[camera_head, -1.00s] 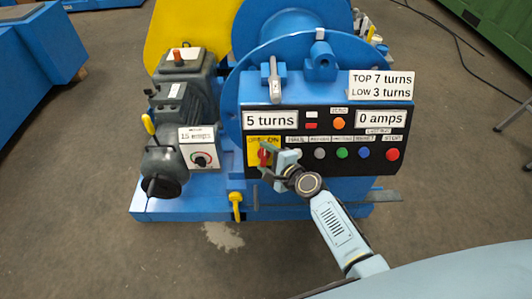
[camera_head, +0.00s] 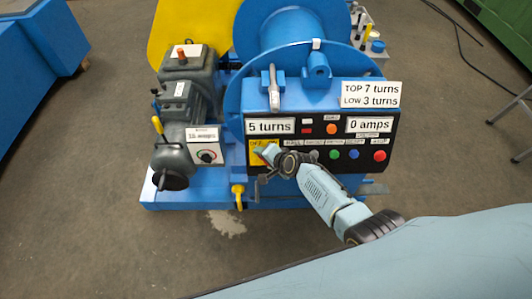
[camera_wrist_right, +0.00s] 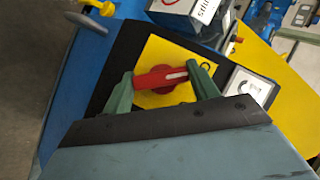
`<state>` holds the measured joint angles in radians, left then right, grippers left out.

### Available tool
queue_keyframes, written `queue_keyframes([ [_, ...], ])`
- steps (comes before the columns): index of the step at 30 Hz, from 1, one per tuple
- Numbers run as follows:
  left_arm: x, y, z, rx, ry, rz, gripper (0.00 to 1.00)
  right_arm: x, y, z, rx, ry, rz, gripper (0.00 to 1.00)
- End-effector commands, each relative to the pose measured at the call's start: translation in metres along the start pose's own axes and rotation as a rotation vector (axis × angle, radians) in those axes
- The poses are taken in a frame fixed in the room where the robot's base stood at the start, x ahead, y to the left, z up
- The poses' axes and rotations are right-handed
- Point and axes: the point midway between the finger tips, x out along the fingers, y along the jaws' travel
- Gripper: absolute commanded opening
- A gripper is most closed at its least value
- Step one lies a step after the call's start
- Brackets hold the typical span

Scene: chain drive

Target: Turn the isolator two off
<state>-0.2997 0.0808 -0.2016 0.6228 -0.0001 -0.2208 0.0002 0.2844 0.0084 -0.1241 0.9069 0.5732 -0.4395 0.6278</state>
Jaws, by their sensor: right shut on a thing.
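The isolator is a red rotary handle (camera_wrist_right: 161,77) on a yellow plate (camera_wrist_right: 165,55), seen in the right wrist view. In the head view the yellow plate (camera_head: 254,157) is at the left end of the black control panel (camera_head: 320,122), marked OFF and ON. My right gripper (camera_wrist_right: 162,82) has its green fingers at both ends of the red handle and is shut on it. In the head view my right gripper (camera_head: 267,153) covers the handle. My left gripper is not in view.
Coloured buttons, including a red one (camera_head: 380,156), line the panel to the right of my gripper. A dial box (camera_head: 207,147) and grey motor (camera_head: 186,95) stand left. A yellow-handled lever (camera_head: 238,195) hangs below.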

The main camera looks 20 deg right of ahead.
Motion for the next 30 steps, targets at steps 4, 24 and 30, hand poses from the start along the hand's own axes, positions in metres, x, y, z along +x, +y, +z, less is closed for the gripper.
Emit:
queue_keyframes([
  [4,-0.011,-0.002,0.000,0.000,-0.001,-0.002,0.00,-0.001,-0.002,0.000,-0.058,-0.001,0.043,0.36],
  [24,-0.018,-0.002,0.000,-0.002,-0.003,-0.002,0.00,0.001,0.000,0.001,-0.124,-0.001,0.087,0.36],
  [30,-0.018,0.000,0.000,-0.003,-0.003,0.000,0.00,0.001,0.000,0.001,-0.123,-0.001,0.087,0.77],
])
